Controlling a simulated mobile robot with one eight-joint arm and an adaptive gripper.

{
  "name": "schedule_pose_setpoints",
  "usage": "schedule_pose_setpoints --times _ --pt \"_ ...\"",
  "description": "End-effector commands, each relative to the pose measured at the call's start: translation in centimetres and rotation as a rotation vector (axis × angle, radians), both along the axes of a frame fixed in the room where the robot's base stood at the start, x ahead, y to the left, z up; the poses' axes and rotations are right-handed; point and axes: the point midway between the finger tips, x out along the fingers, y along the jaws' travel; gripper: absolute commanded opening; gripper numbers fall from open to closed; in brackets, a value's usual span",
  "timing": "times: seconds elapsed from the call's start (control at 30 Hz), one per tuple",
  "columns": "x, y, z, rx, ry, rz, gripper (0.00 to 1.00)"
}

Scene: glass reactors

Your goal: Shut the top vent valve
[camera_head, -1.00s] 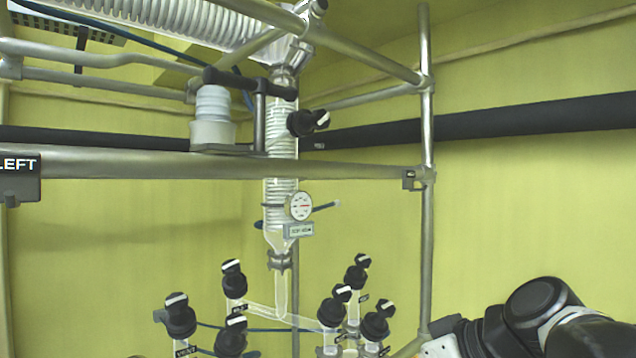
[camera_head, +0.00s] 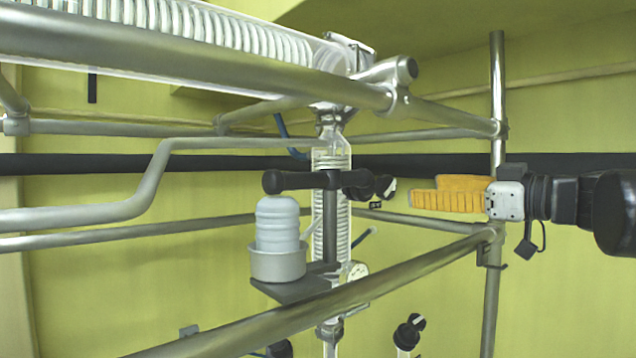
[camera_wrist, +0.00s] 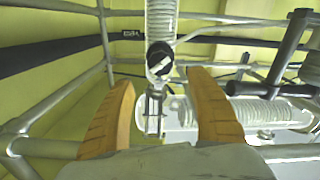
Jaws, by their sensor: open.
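The vent valve's black knob (camera_head: 385,187) with a white pointer bar sits on the upper part of the vertical glass condenser, partly hidden behind a black clamp arm. In the wrist view the knob (camera_wrist: 160,60) appears beyond and between the fingertips, its white bar slanted. My gripper (camera_head: 425,198) has orange ribbed fingers and points left at about the knob's height, with a visible gap to it. In the wrist view my gripper (camera_wrist: 160,80) is spread open with nothing between the fingers.
A thick metal rail (camera_head: 300,318) crosses the foreground below my gripper, and a vertical post (camera_head: 498,100) stands near the wrist. A grey-white stopper in a cup (camera_head: 278,262) stands left of the condenser (camera_head: 330,240). Another black-knobbed valve (camera_head: 408,335) is lower down.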

Motion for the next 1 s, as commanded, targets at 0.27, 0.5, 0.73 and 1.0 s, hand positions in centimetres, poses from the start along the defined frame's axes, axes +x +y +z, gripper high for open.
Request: schedule_pose_setpoints --times 0.27,0.5,0.73,1.0 --pt "4.4 3.5 0.2 0.0 0.002 0.006 0.66" --pt "7.2 5.4 0.1 0.001 0.003 0.003 0.66" --pt "7.8 5.8 0.0 0.001 0.002 0.002 0.66" --pt "7.7 5.7 0.0 0.001 0.002 0.001 0.31"
